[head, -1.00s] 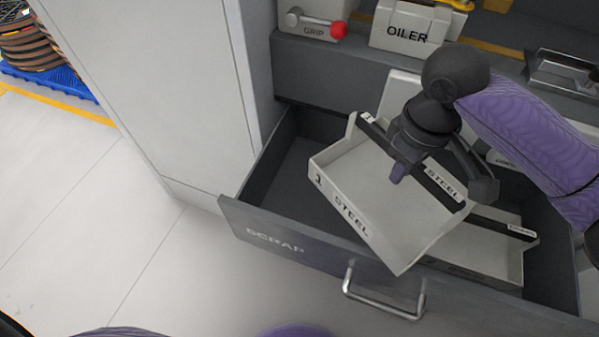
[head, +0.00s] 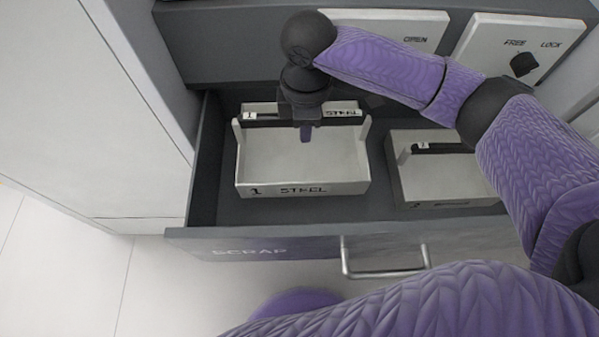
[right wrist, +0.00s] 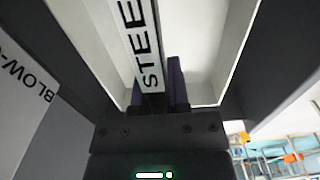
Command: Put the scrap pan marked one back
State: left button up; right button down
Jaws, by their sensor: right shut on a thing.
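The scrap pan marked one (head: 303,186) is a white tray with "1 STEEL" on its front and a black handle bar across it. It is level and square in the left part of the open drawer marked SCRAP (head: 300,238); I cannot tell whether its base touches the drawer floor. My right gripper (head: 306,128) is shut on the pan's handle bar from above. The right wrist view shows the bar's STEEL label (right wrist: 145,45) running between the fingers (right wrist: 160,90). My left gripper is not in view.
A second white pan (head: 400,183) with a black handle sits in the drawer's right part, a narrow gap away. The drawer's left wall (head: 205,150) is close beside the held pan. A metal pull (head: 385,272) is on the drawer front. Panels marked OPEN and FREE LOCK stand behind.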

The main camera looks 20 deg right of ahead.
aim_at(305, 154)
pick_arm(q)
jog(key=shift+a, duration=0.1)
pick_arm(e)
jog(key=shift+r, duration=0.1)
notch_tip(305, 154, down, 10)
jog(key=b, duration=0.6)
jog(key=shift+s+r, duration=0.1)
jog(key=shift+r, duration=0.1)
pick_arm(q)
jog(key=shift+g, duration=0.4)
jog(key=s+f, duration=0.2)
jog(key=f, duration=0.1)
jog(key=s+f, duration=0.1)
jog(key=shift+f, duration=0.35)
pick_arm(e)
jog(key=c, duration=0.6)
grip_release()
jog(key=shift+f, duration=0.1)
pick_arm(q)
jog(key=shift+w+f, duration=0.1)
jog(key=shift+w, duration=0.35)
